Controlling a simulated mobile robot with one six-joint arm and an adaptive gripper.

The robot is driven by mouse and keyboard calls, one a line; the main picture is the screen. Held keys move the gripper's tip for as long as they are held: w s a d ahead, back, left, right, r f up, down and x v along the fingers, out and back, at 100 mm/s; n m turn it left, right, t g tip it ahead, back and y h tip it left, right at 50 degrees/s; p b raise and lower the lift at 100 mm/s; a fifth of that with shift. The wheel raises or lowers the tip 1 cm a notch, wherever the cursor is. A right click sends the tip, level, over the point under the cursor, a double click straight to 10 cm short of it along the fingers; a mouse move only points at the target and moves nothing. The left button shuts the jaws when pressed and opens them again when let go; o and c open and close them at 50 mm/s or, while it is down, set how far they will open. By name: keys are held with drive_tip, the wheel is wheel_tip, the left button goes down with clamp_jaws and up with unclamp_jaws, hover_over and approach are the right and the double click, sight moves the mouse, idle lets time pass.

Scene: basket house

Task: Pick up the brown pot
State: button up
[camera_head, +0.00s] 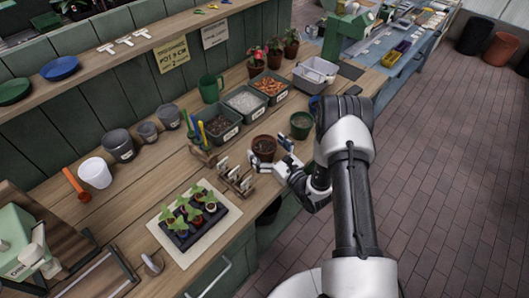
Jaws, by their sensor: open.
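The brown pot (264,146) stands upright on the wooden workbench, near its front edge, with dark contents at its top. My gripper (270,152) is open at the near right side of the pot. One fingertip shows at the pot's lower left and the other at its right, so the pot lies at or between the fingers. I cannot tell whether either finger touches it. The lower part of the pot is partly hidden by the gripper.
A green pot (301,124) stands close to the right. A wooden rack (236,179) of small tags is close on the left. Bins of soil (219,124), pale grains (244,101) and orange pieces (270,86) stand behind. A seedling tray (194,216) lies front left.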

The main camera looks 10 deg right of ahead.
drive_tip(key=shift+c, duration=0.3)
drive_tip(key=c, duration=1.1)
drive_tip(key=shift+r, duration=0.1)
drive_tip(key=shift+c, duration=0.2)
